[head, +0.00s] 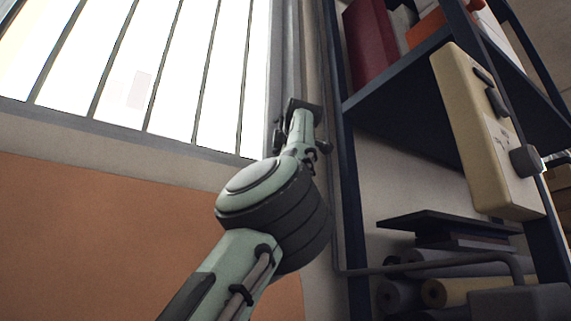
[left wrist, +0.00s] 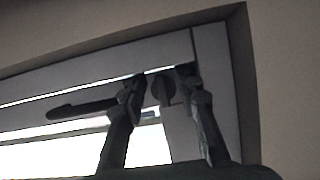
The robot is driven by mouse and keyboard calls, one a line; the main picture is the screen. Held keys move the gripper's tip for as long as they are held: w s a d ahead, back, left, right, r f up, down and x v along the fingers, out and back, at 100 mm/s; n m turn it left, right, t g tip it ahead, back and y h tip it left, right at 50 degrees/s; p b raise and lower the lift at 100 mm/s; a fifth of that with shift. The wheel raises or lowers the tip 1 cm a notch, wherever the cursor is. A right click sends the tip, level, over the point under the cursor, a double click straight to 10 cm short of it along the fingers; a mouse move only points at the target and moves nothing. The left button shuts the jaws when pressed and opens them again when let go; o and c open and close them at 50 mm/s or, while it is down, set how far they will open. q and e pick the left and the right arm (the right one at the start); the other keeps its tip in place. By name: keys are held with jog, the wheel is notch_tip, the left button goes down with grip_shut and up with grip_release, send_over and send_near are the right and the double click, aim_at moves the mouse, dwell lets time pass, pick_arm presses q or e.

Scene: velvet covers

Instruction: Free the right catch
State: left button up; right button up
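In the left wrist view, the catch has a dark round boss (left wrist: 163,88) on the pale window frame and a dark lever (left wrist: 80,109) lying nearly level to the left. The left finger covers where lever and boss would join. My left gripper (left wrist: 162,80) is open, one fingertip on each side of the boss. I cannot tell whether either finger touches it. In the head view my left gripper (head: 302,112) is raised at the right edge of the window (head: 135,75). The catch cannot be made out there. My right gripper is not in view.
A dark shelf rack (head: 350,180) stands just right of my left arm, with a red box (head: 370,42) above and rolls below. A cream box with knobs (head: 485,135) is mounted on its front post. An orange wall panel (head: 100,240) lies below the window.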

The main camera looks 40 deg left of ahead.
pick_arm(q)
jog(key=v, duration=1.2)
jog(key=shift+d+r, duration=0.1)
dwell(0.6)
